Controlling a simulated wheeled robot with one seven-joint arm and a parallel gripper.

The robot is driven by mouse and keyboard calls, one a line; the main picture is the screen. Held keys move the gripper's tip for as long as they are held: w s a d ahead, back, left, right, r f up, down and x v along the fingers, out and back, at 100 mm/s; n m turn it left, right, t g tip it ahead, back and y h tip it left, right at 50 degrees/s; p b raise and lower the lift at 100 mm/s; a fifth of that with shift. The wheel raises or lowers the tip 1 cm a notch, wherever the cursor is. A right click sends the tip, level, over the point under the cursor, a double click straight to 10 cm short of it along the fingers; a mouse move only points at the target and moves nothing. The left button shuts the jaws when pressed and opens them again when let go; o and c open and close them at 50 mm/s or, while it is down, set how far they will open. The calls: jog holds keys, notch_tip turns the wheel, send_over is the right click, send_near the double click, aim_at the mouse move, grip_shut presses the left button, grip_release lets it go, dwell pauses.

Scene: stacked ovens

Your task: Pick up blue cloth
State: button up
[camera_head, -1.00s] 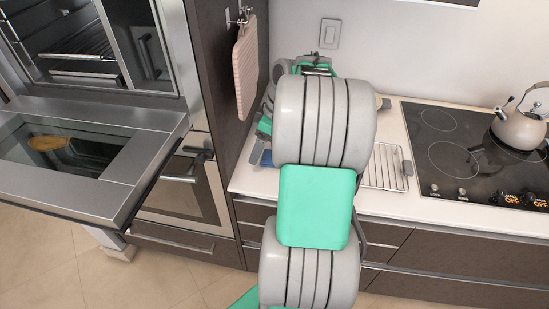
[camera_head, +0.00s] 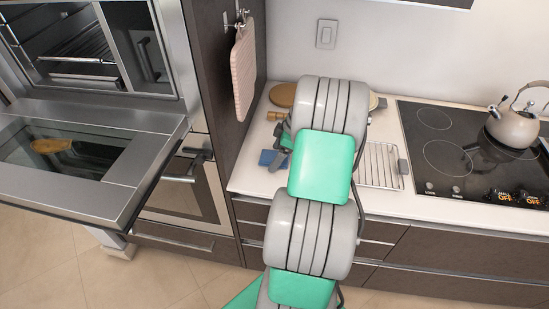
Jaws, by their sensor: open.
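The blue cloth (camera_head: 268,158) lies on the white counter near its front left part, just left of my arm. Only part of it shows. My gripper (camera_head: 283,145) is mostly hidden behind my own arm; a dark part of it shows right beside the cloth's right side. It is open. I cannot tell whether the fingers touch the cloth.
A wooden board (camera_head: 283,95) and a small wooden-handled item (camera_head: 273,116) lie behind the cloth. A wire rack (camera_head: 380,165) is right of my arm, then the cooktop (camera_head: 455,150) with a kettle (camera_head: 515,126). The open oven door (camera_head: 100,195) juts out at left.

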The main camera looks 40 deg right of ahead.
jog(key=shift+f+b, duration=0.2)
jog(key=shift+b, duration=0.1)
jog(key=shift+c, duration=0.2)
jog(key=c, duration=1.6)
jog(key=shift+o, duration=0.2)
jog(key=shift+r, duration=0.15)
jog(key=shift+r+p, duration=0.25)
jog(key=shift+p, duration=0.25)
jog(key=shift+r+b, duration=0.3)
jog(key=shift+b, duration=0.3)
jog(key=s+a+r+b, duration=0.3)
jog(key=s+a+r, duration=0.7)
jog(key=r, duration=0.2)
jog(key=shift+b, duration=0.3)
